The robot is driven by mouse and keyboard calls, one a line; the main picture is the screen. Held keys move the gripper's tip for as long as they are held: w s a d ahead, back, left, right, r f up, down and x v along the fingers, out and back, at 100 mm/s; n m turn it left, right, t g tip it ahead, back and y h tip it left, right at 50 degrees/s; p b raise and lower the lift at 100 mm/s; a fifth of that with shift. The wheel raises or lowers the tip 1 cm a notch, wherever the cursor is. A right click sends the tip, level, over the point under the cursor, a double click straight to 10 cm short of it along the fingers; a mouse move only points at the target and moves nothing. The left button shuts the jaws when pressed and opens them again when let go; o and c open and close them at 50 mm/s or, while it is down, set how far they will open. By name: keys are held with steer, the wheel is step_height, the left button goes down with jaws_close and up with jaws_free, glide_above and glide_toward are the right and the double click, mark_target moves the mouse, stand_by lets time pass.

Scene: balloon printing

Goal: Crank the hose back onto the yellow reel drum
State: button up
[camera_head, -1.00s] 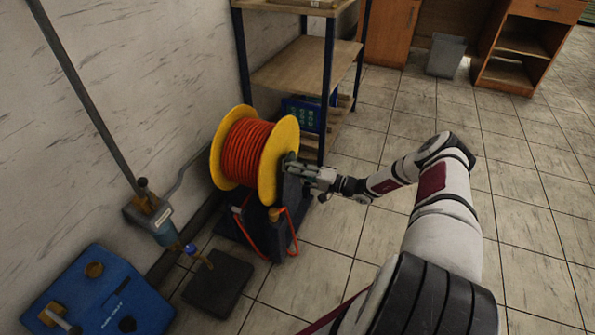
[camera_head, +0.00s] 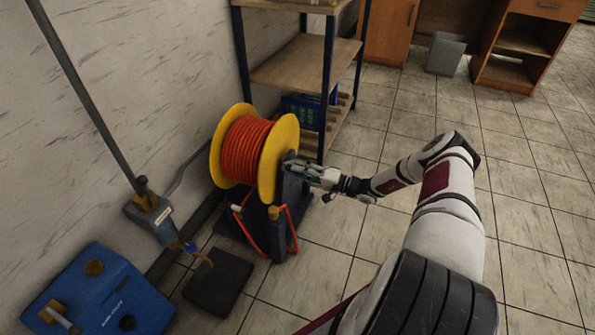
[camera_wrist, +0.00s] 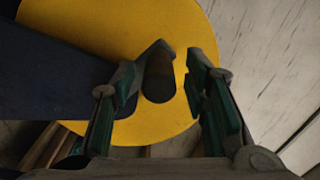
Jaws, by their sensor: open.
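The yellow reel drum (camera_head: 279,152) stands near the wall, wound with orange-red hose (camera_head: 243,150). A loose length of hose (camera_head: 289,222) hangs below it by the dark stand (camera_head: 288,200). My gripper (camera_head: 292,168) is at the right side of the drum. In the wrist view my gripper (camera_wrist: 174,72) is open in front of the yellow disc (camera_wrist: 120,28). A dark round crank handle (camera_wrist: 159,77) sits between the fingers, nearer the left one, with a gap on the right. Whether the left finger touches it I cannot tell.
A shelf rack (camera_head: 300,72) stands close behind the reel. A blue machine (camera_head: 100,290) and a dark floor plate (camera_head: 218,284) lie to the front left. A grey bin (camera_head: 445,54) is at the back. The tiled floor on the right is clear.

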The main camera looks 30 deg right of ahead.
steer(key=v, duration=1)
steer(key=shift+s, duration=0.2)
steer(key=shift+s+d, duration=0.1)
steer(key=shift+d, duration=0.1)
